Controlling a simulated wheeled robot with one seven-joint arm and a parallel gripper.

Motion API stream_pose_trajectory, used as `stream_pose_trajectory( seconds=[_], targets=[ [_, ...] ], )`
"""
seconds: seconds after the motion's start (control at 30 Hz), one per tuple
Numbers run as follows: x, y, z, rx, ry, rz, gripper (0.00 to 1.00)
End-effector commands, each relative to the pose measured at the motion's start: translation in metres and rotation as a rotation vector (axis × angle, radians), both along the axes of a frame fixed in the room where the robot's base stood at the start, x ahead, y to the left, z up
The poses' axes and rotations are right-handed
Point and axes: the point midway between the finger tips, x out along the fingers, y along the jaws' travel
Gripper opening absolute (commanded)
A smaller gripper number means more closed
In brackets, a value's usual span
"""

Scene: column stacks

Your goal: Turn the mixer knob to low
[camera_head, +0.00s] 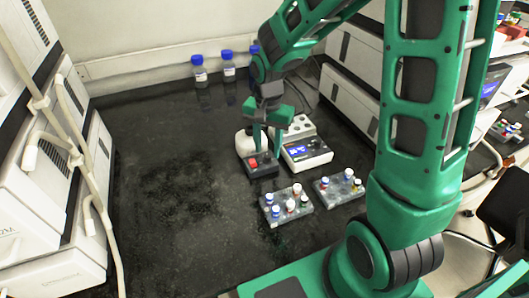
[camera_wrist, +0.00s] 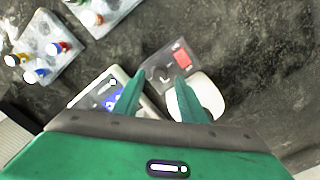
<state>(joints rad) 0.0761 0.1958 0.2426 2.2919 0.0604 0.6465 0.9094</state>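The mixer (camera_head: 262,170) is a small unit with a dark grey front panel, a red switch (camera_head: 253,162) and a white rounded part behind. In the wrist view its grey panel (camera_wrist: 160,64) lies just beyond my fingertips, with the red switch (camera_wrist: 181,57) to the right and the white part (camera_wrist: 205,97) partly behind the right finger. My gripper (camera_head: 267,150) points down over the mixer, close to its panel. In the wrist view the two green fingers of my gripper (camera_wrist: 158,78) are apart with a gap between them. I cannot make out the knob clearly.
A white device with a blue display (camera_head: 306,150) stands right beside the mixer. Two grey racks (camera_head: 285,216) (camera_head: 326,200) with several small capped vials stand in front. Blue-capped bottles (camera_head: 199,76) stand along the back wall. The left of the black bench (camera_head: 160,190) is clear.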

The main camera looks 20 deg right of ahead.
Motion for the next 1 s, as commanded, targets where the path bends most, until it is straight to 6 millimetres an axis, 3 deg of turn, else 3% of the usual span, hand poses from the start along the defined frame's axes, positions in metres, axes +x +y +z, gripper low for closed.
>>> stream_pose_trajectory(
  seconds=[0.2,0.57,0.73,0.83,1.0],
  targets=[
    [0.000,0.000,-0.022,-0.001,0.001,0.000,0.38],
    [0.000,0.000,-0.026,-0.001,-0.001,0.000,0.38],
    [0.000,0.000,-0.026,-0.001,-0.001,0.000,0.00],
    [0.000,0.007,-0.026,-0.001,-0.001,0.001,0.00],
    [0.001,0.002,-0.026,0.002,-0.002,0.008,0.00]
  ],
)
